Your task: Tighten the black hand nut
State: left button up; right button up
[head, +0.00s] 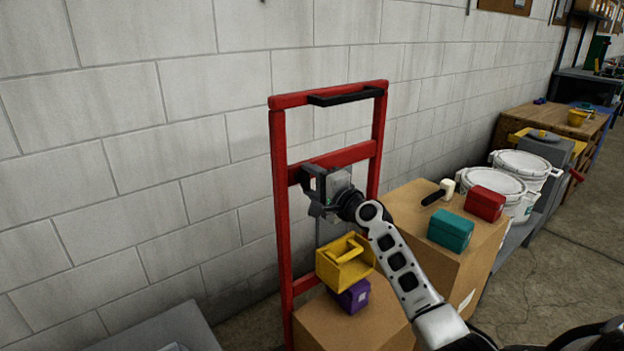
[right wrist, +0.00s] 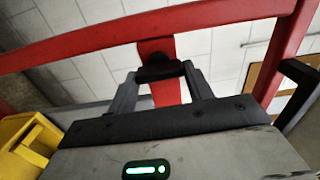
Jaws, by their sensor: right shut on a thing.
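The black hand nut (right wrist: 160,72) is a small dark knob at a red upright bar in the right wrist view. My right gripper (right wrist: 161,80) is shut on it, one grey finger on each side. In the head view my right gripper (head: 316,186) is at the middle crossbar of the red hand-truck frame (head: 281,200). There the nut is hidden or too dark to tell from the fingers. My left gripper is not in view.
A yellow open box (head: 343,276) and a purple box (head: 351,297) sit on a cardboard box (head: 375,325) below my right gripper. A second carton (head: 455,268) to the right bears a teal box (head: 451,229), a red box (head: 485,204) and a mallet (head: 439,193). A block wall stands behind.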

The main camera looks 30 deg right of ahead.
jog(key=shift+m, duration=0.3)
jog(key=o, duration=1)
jog(key=shift+s+d, duration=0.2)
jog(key=shift+s, duration=2.45)
jog(key=shift+s+d, duration=0.2)
jog(key=shift+s, duration=2.45)
jog(key=shift+s+d, duration=0.2)
jog(key=shift+s, duration=2.45)
